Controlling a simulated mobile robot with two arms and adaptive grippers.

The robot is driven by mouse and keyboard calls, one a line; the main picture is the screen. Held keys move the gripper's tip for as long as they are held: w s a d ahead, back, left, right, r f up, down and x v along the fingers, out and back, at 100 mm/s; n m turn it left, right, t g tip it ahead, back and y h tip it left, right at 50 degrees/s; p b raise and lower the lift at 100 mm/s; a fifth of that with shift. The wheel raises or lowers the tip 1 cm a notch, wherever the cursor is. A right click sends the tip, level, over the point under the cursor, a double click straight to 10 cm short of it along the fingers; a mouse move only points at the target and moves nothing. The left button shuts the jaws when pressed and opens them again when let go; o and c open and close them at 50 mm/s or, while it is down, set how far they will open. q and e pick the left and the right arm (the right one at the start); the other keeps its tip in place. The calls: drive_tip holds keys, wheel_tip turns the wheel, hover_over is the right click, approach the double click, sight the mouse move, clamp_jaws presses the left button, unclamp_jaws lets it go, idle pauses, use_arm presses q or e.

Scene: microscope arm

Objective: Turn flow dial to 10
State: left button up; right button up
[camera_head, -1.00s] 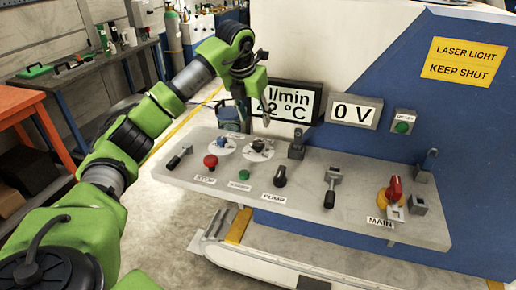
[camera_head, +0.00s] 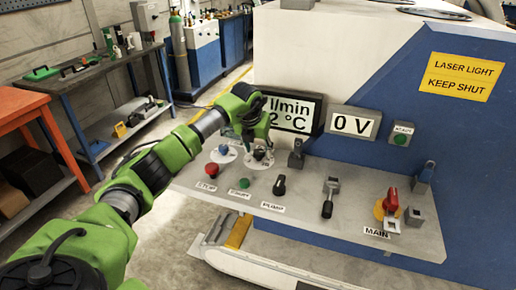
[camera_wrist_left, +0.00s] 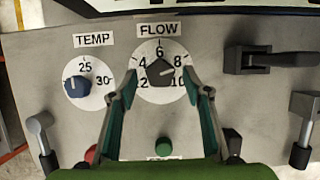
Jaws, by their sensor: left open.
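The flow dial (camera_wrist_left: 160,72) is a black knob on a round white scale marked 2 to 10, under a FLOW label in the left wrist view. Its white mark points right, toward the 8 to 10 side; the exact value is hard to read. It also shows in the head view (camera_head: 262,156), partly behind the gripper. My left gripper (camera_wrist_left: 160,94) is open, with one finger on each side of the scale's lower half. The knob lies just beyond the fingertips, and I see no contact. In the head view the left gripper (camera_head: 250,145) is over the dial. My right gripper is out of view.
The temperature dial (camera_wrist_left: 76,87) sits close left of the flow dial. A green button (camera_wrist_left: 164,147) lies between the fingers lower down. A red stop button (camera_head: 211,170), pump knob (camera_head: 279,185), lever (camera_head: 329,197) and red main switch (camera_head: 390,200) share the panel. A display (camera_head: 293,114) stands behind.

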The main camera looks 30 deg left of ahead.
use_arm(q)
drive_tip(key=shift+w+f, duration=0.15)
drive_tip(key=shift+f, duration=0.25)
drive_tip(key=shift+c, duration=0.5)
drive_tip(key=c, duration=1)
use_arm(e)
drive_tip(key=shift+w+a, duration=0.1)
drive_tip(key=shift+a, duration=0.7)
use_arm(q)
drive_tip(key=shift+a, duration=0.1)
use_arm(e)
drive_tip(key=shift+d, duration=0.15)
